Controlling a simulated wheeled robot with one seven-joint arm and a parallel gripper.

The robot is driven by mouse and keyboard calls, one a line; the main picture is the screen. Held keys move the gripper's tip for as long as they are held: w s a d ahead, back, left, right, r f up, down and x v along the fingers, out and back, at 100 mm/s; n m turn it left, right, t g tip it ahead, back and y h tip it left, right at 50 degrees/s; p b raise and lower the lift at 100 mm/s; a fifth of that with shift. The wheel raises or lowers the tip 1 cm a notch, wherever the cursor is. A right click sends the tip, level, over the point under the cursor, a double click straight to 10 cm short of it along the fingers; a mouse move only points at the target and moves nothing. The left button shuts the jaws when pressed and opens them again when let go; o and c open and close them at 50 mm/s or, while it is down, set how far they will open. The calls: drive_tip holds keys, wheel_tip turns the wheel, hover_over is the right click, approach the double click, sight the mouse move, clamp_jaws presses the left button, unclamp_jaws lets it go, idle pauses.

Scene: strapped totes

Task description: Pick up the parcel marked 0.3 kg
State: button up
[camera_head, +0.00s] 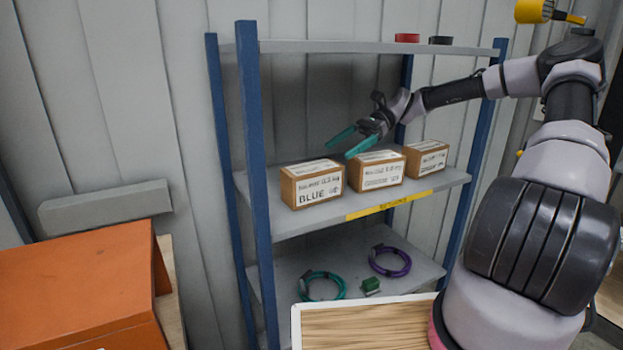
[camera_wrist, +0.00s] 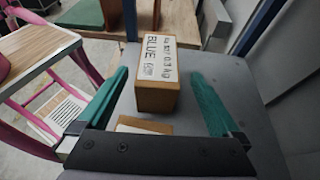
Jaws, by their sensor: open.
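Three brown cardboard parcels with white labels stand in a row on the middle shelf. The left parcel (camera_head: 312,184) reads BLUE in the head view; in the wrist view its label (camera_wrist: 157,62) reads BLUE and appears to read 0.3 kg. The middle parcel (camera_head: 378,171) and right parcel (camera_head: 427,158) have labels too small to read surely. My gripper (camera_head: 350,143) is open and empty, above the parcels, teal fingers pointing left. In the wrist view the BLUE parcel appears between the fingers (camera_wrist: 160,76), apart from both. Part of another parcel (camera_wrist: 130,127) shows near the palm.
The shelf (camera_head: 300,227) has blue posts (camera_head: 256,190) and a yellow label strip (camera_head: 388,205). The top board (camera_head: 340,47) hangs above, holding a red (camera_head: 407,38) and a black item. Cable coils (camera_head: 390,261) lie below. An orange box (camera_head: 75,290) stands at left.

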sight(312, 167)
drive_tip(key=x, duration=0.5)
drive_tip(key=shift+r, duration=0.1)
drive_tip(key=x, duration=0.5)
drive_tip(key=shift+s+a, duration=0.2)
drive_tip(key=c, duration=1.4)
drive_tip(key=shift+c, duration=0.2)
drive_tip(key=shift+r, duration=0.1)
